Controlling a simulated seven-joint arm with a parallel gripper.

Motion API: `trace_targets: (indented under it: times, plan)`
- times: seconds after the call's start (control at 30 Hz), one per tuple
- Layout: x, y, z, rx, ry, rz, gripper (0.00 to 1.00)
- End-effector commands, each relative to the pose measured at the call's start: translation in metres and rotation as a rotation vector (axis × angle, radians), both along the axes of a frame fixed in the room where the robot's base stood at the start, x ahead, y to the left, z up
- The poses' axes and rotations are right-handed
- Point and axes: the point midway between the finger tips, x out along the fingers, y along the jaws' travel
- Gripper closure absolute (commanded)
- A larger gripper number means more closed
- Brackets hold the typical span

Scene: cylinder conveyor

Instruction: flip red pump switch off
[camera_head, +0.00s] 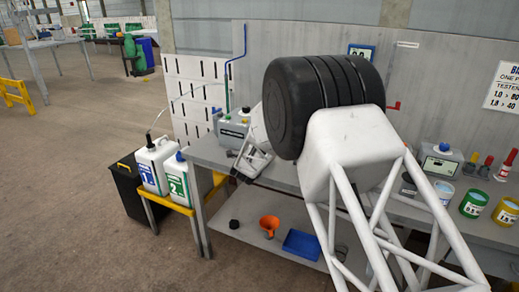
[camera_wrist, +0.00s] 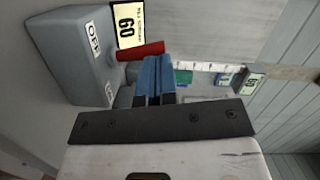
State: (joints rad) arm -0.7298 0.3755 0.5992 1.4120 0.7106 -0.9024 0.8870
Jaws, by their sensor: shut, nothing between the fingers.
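The red switch lever (camera_wrist: 140,50) shows in the wrist view, running across just at the tips of my gripper's blue fingers. It lies against a grey box (camera_wrist: 72,55) with a white OFF label (camera_wrist: 93,38) at its left end. My gripper (camera_wrist: 155,62) is shut, with the fingers together and nothing between them. The fingertips are at or very close to the lever; I cannot tell whether they touch. In the head view my gripper (camera_head: 240,175) is low over the left end of the bench, and my arm hides the lever.
The workbench (camera_head: 207,152) carries a pale device (camera_head: 232,133) behind my gripper. Two white canisters (camera_head: 154,165) stand on a yellow stand to the left. Paint cans (camera_head: 473,203) and red-capped bottles stand at the right. An orange funnel (camera_head: 269,224) and blue tray (camera_head: 301,244) are on the lower shelf.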

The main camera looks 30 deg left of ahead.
Motion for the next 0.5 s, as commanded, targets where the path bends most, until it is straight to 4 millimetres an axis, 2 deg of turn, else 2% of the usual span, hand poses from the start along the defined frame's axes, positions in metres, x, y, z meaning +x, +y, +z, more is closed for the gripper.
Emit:
trace_targets:
  times: [0.5]
  plan:
    - [-0.0026, -0.0035, 0.0029, 0.001, -0.001, -0.001, 1.00]
